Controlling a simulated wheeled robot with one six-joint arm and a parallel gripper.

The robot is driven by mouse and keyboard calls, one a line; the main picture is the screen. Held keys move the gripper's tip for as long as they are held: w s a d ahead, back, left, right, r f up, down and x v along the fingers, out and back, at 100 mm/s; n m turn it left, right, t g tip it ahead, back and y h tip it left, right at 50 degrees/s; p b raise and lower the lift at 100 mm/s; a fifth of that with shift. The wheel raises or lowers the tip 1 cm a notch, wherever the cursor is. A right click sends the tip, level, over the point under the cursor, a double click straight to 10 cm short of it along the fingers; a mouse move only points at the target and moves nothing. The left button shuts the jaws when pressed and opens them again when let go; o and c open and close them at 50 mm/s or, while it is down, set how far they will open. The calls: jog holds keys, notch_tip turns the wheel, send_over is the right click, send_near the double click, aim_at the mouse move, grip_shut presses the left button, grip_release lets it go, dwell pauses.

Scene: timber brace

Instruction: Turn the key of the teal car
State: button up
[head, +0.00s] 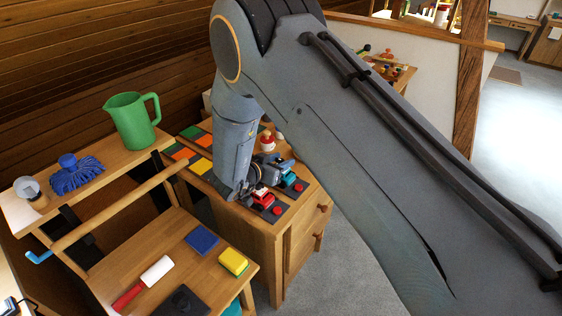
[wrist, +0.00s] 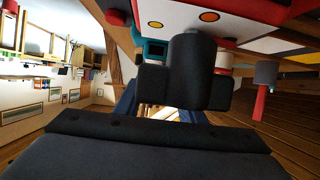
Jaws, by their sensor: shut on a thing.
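The teal car (head: 292,185) stands on a dark strip on the wooden cabinet's top. In the wrist view its teal body (wrist: 150,50) shows just past my gripper (wrist: 189,85). In the head view my gripper (head: 270,168) is low over the cabinet, right at the teal car and partly covering it. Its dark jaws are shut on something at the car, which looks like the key. The key itself is hidden behind the jaws, so its angle cannot be told.
A red car (head: 261,198) stands close beside the teal one and fills the top of the wrist view. A red-and-white object (head: 267,141) is behind. Coloured tiles (head: 200,165) lie left. A bench with a green jug (head: 132,120) stands at the left.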

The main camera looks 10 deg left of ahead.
jog(key=shift+m+h, duration=0.3)
jog(key=shift+h, duration=0.1)
jog(key=o, duration=1.1)
jog(key=shift+c, duration=0.2)
jog(key=b+v, duration=0.2)
jog(key=v, duration=0.5)
jog(key=shift+s+a+r, duration=0.15)
jog(key=shift+s+r, duration=0.05)
jog(key=shift+s, duration=0.1)
